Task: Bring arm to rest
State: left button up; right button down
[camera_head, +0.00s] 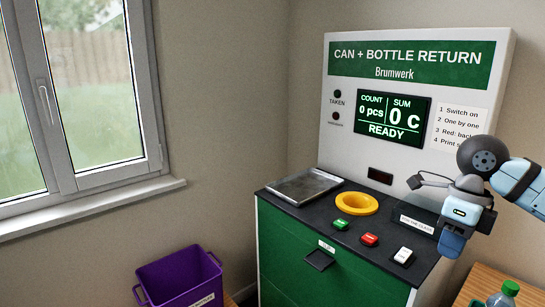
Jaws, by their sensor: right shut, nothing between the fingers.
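My right arm comes in from the right edge. My right gripper (452,243) points down, shut and empty, over the right end of the machine's dark counter. I cannot tell whether the fingertips touch the counter. My left gripper is not in view.
The can and bottle return machine (340,125) shows READY on its screen (393,117). Its counter has a metal tray (304,186), yellow ring (357,203), and green, red and white buttons. A purple crate (180,276) stands left; a green-capped bottle (505,294) stands lower right.

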jog(key=s+a+f+m+y, duration=0.2)
jog(key=a+f+m+y, duration=0.1)
jog(key=a+y, duration=0.45)
jog(key=s+a+f+m+t+y, duration=0.1)
jog(key=a+f+m+y, duration=0.1)
jog(key=a+y, duration=0.5)
jog(key=s+a+f+m+y, duration=0.25)
jog(key=a+y, duration=0.25)
jog(key=a, duration=0.4)
jog(key=w+d+f+m+t+h, duration=0.1)
jog(key=d+f+m+t+h, duration=0.2)
jog(key=f+m+t+h, duration=0.75)
jog(key=d+f+m+t+h, duration=0.25)
jog(key=f+m+t, duration=0.4)
jog(key=m, duration=0.95)
jog(key=s+d+f+m+g+h, duration=0.2)
jog(key=s+f+m+g, duration=0.15)
jog(key=s+f, duration=0.45)
jog(key=s+d+f+m+g+h, duration=0.2)
jog(key=s+f+m+g+h, duration=0.15)
jog(key=s+f, duration=0.4)
pick_arm(q)
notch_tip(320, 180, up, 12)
jog(key=p, duration=1.4)
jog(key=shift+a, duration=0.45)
pick_arm(e)
notch_tip(320, 180, up, 10)
jog(key=w+d+t, duration=0.1)
jog(key=shift+r+y, duration=0.25)
jog(key=shift+y, duration=0.05)
